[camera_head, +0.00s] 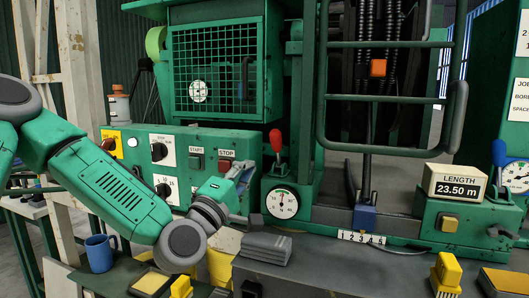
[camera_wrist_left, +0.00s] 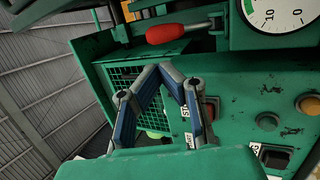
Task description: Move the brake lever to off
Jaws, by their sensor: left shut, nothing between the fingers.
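A lever with a red grip (camera_head: 276,141) stands nearly upright on the green machine, above a round white dial (camera_head: 282,203). No brake label is readable on it. The red grip also shows in the wrist view (camera_wrist_left: 178,32), above my fingers. My left gripper (camera_head: 243,172) is in front of the control panel, beside the STOP button, left of and below the red grip. It is apart from the lever. In the wrist view its fingertips (camera_wrist_left: 162,70) meet, with nothing held. My right gripper is not in view.
The green control panel (camera_head: 175,140) carries knobs and START and STOP buttons. A tall lever with an orange knob (camera_head: 378,68) stands to the right, behind green tube rails. A blue-knobbed lever (camera_head: 499,152) is at far right. Grey folded cloths (camera_head: 266,247) lie on the bench below.

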